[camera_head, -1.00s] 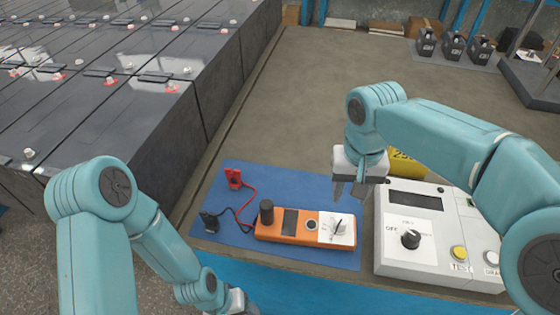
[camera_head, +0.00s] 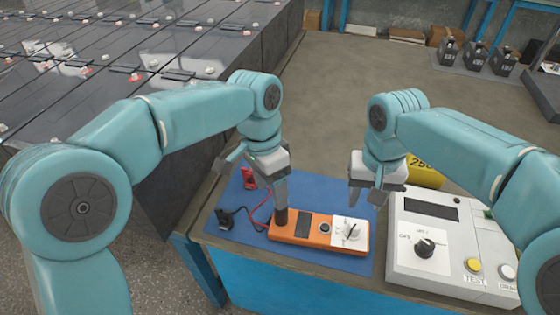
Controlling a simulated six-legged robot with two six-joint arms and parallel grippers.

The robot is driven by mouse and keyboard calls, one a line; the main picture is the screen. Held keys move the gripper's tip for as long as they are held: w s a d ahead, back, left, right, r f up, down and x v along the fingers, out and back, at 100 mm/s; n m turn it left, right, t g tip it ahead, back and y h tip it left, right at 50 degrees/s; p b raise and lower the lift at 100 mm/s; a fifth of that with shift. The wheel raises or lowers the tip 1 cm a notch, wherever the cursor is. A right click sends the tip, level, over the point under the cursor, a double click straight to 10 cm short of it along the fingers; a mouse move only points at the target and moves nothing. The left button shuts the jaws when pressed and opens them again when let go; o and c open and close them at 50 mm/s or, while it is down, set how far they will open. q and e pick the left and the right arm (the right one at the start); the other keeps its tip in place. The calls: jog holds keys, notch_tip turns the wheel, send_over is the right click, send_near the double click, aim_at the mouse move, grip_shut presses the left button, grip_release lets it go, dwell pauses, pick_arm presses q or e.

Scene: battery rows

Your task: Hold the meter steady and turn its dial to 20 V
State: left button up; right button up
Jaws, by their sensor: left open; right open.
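A red clip (camera_head: 249,178) and a black clip (camera_head: 225,218) with leads lie left of the meter. A grey tester box (camera_head: 408,258) with a knob stands to the right, a yellow object (camera_head: 425,172) behind it. Battery rows (camera_head: 150,65) fill the left.

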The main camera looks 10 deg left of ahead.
pick_arm(q)
notch_tip(320, 180, up, 5)
jog(key=w+d+m+y, duration=0.1)
jog(key=w+d+m, duration=0.1)
jog(key=m, duration=0.2)
jog(key=shift+t, duration=0.5)
jog(key=f, duration=1.5)
jog(key=shift+s+a+f, duration=0.15)
jog(key=shift+s+f, duration=0.05)
jog(key=shift+f, duration=0.2)
pick_arm(e)
jog(key=shift+w, duration=0.1)
pick_arm(q)
grip_shut()
pick_arm(e)
jog(key=o, duration=0.3)
